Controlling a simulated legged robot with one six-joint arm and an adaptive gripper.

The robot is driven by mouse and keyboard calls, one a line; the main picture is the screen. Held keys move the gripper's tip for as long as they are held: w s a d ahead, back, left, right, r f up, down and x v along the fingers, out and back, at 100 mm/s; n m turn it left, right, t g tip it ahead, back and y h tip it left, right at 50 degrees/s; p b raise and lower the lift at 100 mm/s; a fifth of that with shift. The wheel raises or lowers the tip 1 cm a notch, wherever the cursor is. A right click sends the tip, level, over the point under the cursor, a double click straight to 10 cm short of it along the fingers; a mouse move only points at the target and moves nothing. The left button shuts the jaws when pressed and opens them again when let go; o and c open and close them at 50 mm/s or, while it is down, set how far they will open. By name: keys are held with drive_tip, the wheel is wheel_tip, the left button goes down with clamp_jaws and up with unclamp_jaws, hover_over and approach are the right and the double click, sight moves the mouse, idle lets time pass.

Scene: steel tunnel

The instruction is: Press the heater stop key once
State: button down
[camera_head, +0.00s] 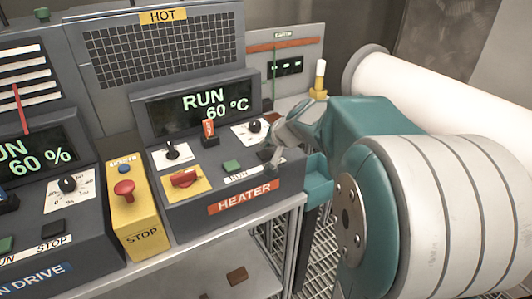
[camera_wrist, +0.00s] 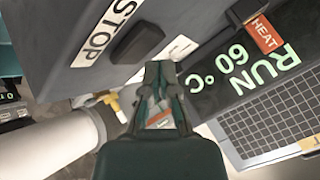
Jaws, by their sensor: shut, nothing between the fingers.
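The heater panel (camera_head: 205,205) is a dark grey console with a HEATER label and a display (camera_head: 200,103) reading RUN 60 °C. In the wrist view the black stop key (camera_wrist: 137,43) sits beside the white STOP label (camera_wrist: 107,32); it looks uncovered there. In the head view my gripper hides most of the key. The green run key (camera_head: 231,166) is to its left. My gripper (camera_head: 273,160) is shut and empty, close over the stop key's area. In the wrist view its tips (camera_wrist: 160,68) are beside the key; I cannot tell whether they touch.
A red rotary knob (camera_head: 184,179), a black toggle (camera_head: 173,152), an orange-red lever (camera_head: 209,130) and a dial (camera_head: 254,126) crowd the panel. A yellow box with a red stop button (camera_head: 124,189) stands left. A white pipe (camera_head: 430,100) lies behind my arm.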

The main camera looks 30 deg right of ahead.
sight(266, 154)
drive_tip(key=shift+f, duration=0.15)
drive_tip(key=shift+f, duration=0.2)
drive_tip(key=shift+f, duration=0.5)
idle(0.9)
drive_tip(key=shift+r, duration=0.9)
drive_tip(key=shift+r, duration=2.55)
drive_tip(key=shift+s+a, duration=0.1)
